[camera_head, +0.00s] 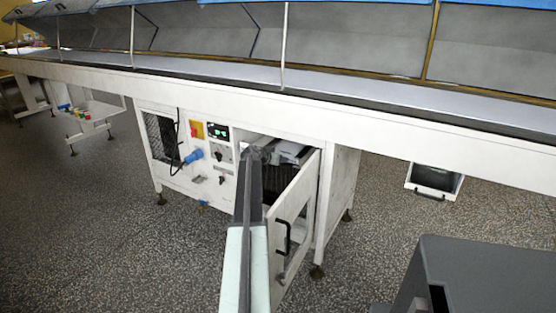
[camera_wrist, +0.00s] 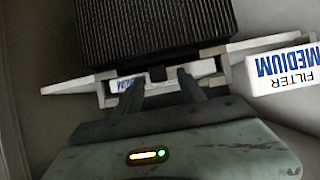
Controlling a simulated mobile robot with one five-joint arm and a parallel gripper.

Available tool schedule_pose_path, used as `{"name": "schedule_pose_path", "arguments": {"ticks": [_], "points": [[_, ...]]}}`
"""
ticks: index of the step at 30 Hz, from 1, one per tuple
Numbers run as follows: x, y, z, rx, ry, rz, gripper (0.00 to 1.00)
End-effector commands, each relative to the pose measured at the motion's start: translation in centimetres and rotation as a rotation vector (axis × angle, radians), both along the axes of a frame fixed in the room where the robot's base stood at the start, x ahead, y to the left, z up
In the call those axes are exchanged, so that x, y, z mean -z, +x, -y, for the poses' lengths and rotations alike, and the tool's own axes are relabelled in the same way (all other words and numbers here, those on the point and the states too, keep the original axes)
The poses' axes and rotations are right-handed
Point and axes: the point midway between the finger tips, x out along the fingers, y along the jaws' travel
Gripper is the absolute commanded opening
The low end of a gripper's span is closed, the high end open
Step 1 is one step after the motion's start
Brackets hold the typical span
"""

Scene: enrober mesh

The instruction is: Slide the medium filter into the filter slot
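In the wrist view a white block printed "FILTER MEDIUM" (camera_wrist: 285,70), upside down in the picture, is at the right. A dark ribbed panel (camera_wrist: 150,25) lies ahead of my gripper, with a pale frame (camera_wrist: 70,87) along its near edge. A smaller white part with blue lettering (camera_wrist: 128,85) shows behind the fingers, its text mostly hidden. My gripper (camera_wrist: 162,82) has its fingers apart, with a small dark tab (camera_wrist: 157,73) beyond and between them. I see no contact with the tab. In the head view my gripper (camera_head: 259,153) is at the cabinet opening.
The white cabinet (camera_head: 173,185) has its door (camera_head: 293,220) standing open to the right of my arm. The conveyor frame (camera_head: 330,108) runs above.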

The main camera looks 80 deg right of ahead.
Motion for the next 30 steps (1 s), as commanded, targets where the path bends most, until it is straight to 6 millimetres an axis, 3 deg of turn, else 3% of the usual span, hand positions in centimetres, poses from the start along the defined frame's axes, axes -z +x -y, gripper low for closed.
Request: {"name": "schedule_pose_path", "arguments": {"ticks": [8,21,30], "points": [[-0.3,0.1,-0.4,0.0,0.001,0.0,0.47],[-3.8,1.6,-6.6,-0.001,0.0,0.0,0.47],[-3.7,1.7,-6.7,0.0,0.0,0.0,0.47]]}}
